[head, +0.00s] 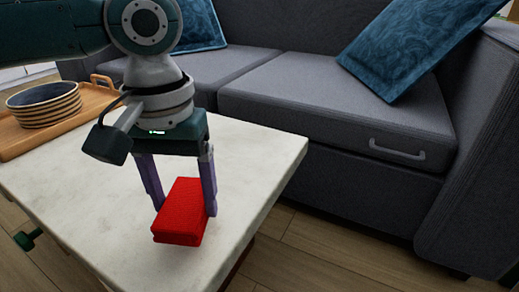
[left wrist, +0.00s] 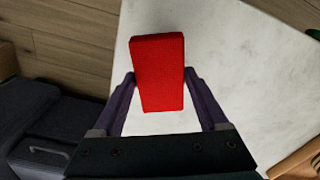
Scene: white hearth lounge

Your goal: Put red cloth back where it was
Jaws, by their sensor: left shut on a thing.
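The red cloth (head: 180,212) is a folded, thick rectangular block. My left gripper (head: 185,208) points down with its two purple fingers on either side of the cloth, shut on it. In the left wrist view the cloth (left wrist: 158,75) lies between the fingers and sticks out past them toward the top. The cloth is over the white marble-topped table (head: 250,150), near its front edge. I cannot tell whether its underside touches the top. My right gripper is not in view.
A wooden tray (head: 22,140) with a striped bowl (head: 45,106) stands at the table's left. A grey sofa (head: 330,100) with blue cushions (head: 415,40) is behind. The table's right part is bare.

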